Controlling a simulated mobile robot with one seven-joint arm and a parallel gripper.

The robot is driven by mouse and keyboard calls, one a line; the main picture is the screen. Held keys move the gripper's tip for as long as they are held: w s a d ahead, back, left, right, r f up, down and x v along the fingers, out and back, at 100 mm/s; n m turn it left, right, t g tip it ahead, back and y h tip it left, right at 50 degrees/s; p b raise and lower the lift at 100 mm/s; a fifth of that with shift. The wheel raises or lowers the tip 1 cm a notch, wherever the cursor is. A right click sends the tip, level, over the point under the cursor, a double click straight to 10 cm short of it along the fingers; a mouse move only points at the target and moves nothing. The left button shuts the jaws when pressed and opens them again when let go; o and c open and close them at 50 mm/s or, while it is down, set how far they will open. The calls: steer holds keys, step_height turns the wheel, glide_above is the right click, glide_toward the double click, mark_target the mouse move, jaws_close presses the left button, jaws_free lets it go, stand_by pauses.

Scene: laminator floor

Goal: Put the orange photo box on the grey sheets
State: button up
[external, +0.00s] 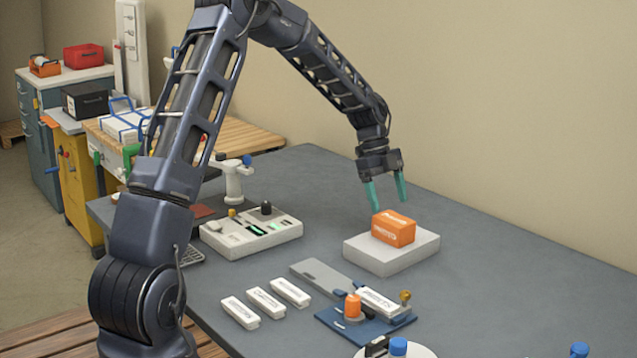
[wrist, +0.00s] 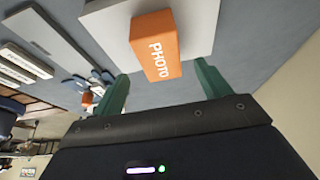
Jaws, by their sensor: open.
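The orange photo box (external: 393,229) rests on top of the light grey stack of sheets (external: 378,262), on the right part of the dark grey table. The box also shows in the wrist view (wrist: 156,45), with the word PHOTO on its side, over the pale sheets (wrist: 105,28). My gripper (external: 385,193) is open and empty, with green fingers pointing down. It hangs just above the box, apart from it in the external view. In the wrist view the box lies ahead of the gap between the fingers (wrist: 163,90).
Several white labelled blocks (external: 265,303) lie in front of the sheets. A blue fixture (external: 362,326) with an orange knob stands close by. A pale control panel (external: 250,232) sits at the left. The table behind and right of the sheets is clear, up to the wall.

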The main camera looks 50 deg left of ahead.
steer(key=v, duration=0.5)
steer(key=s+d+r+n+t+y, duration=0.1)
steer(key=s+d+r+n+y, duration=0.1)
steer(key=s+d+r+n, duration=0.55)
steer(key=s+d+r+n+t+y, duration=0.1)
steer(key=s+d+r, duration=0.3)
steer(key=s+r, duration=0.75)
steer(key=s+d+n+t, duration=0.1)
steer(key=s+n, duration=0.3)
steer(key=s, duration=0.9)
steer(key=s+d+n+t+y, duration=0.1)
steer(key=s+d+n, duration=0.2)
steer(key=s, duration=1.1)
steer(key=shift+f+n+t, duration=0.25)
steer(key=shift+n+t, duration=0.05)
steer(key=shift+n, duration=0.95)
